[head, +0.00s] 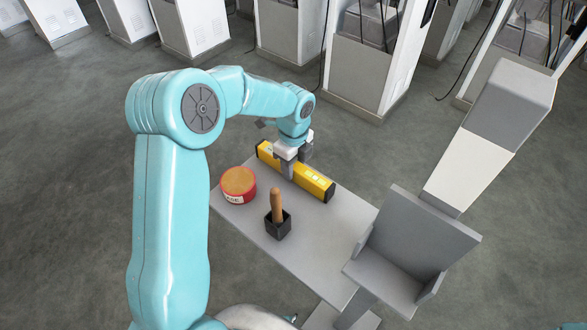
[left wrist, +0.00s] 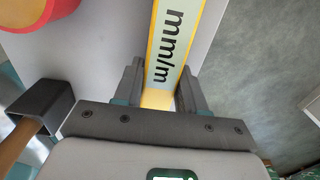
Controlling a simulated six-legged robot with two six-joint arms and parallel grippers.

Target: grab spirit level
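The yellow spirit level (head: 315,183) lies along the far edge of the grey table. My left gripper (head: 288,168) is over its middle, with one finger down along the near side. In the left wrist view, the level (left wrist: 172,45), with a pale "mm/m" label, fills the gap between the two dark fingers of my left gripper (left wrist: 160,88). No space shows on either side of it, so the gripper looks shut on it. The gripper hides part of the level. My right gripper is not in view.
A grey chair-like frame (head: 412,243) is at the right. Dispenser cabinets (head: 362,70) stand behind, with open floor between.

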